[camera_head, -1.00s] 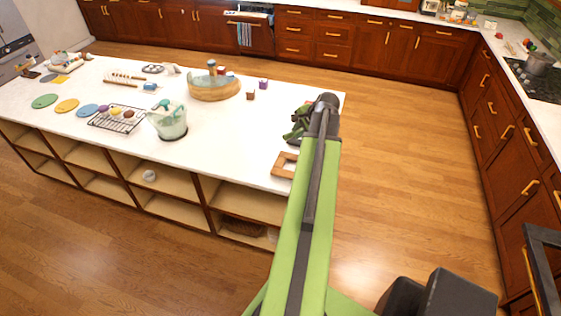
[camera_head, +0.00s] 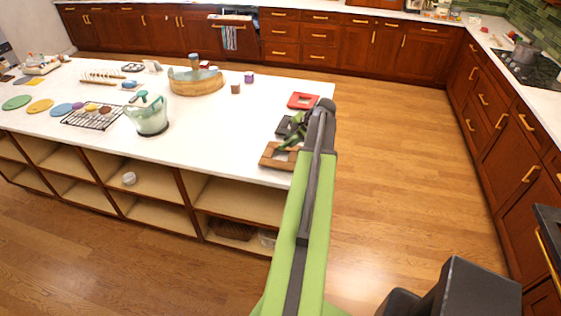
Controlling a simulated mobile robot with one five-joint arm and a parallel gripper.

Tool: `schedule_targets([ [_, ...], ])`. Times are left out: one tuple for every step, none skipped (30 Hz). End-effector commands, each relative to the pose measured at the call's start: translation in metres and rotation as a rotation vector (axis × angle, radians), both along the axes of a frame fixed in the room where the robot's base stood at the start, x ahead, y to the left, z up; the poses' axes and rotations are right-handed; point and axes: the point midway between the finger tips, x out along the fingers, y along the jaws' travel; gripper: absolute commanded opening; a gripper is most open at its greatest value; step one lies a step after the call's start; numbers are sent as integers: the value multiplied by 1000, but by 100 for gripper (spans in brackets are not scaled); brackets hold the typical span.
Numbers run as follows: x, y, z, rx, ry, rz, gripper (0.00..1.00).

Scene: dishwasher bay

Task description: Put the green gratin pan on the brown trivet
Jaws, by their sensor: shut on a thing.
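The brown trivet (camera_head: 268,160) lies flat near the right front edge of the white island. My gripper (camera_head: 297,127) is over this right end of the island, just behind the trivet and partly hidden by my arm. It is shut on a small dark green thing (camera_head: 289,142), which I take to be the green gratin pan. The pan overlaps the trivet's back edge in the picture. I cannot tell whether it touches the trivet or is held above it.
A red trivet (camera_head: 303,100) and a black trivet (camera_head: 283,126) lie behind the brown one. The island top between (camera_head: 215,125) is clear.

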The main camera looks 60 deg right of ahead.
Motion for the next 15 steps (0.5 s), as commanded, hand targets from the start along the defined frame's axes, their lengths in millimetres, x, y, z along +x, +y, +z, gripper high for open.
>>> schedule_targets([
  [1, 1, 1, -1, -1, 1, 0],
  [3, 2, -1, -1, -1, 2, 0],
  [6, 5, -5, -1, -1, 2, 0],
  [10, 8, -9, -2, -1, 3, 0],
  [14, 12, -14, -2, -1, 3, 0],
  [22, 18, -21, -2, -1, 3, 0],
  [27, 23, -26, -2, -1, 5, 0],
  [34, 28, -31, -2, 0, 5, 0],
  [42, 34, -38, -2, 0, 5, 0],
  [48, 38, -42, -3, -1, 4, 0],
  [54, 43, -46, -2, -1, 5, 0],
  [61, 48, -52, -2, -1, 4, 0],
  [67, 53, -56, -2, -1, 5, 0],
  [72, 56, -59, -2, -1, 4, 0],
  [78, 61, -63, -2, -1, 3, 0],
])
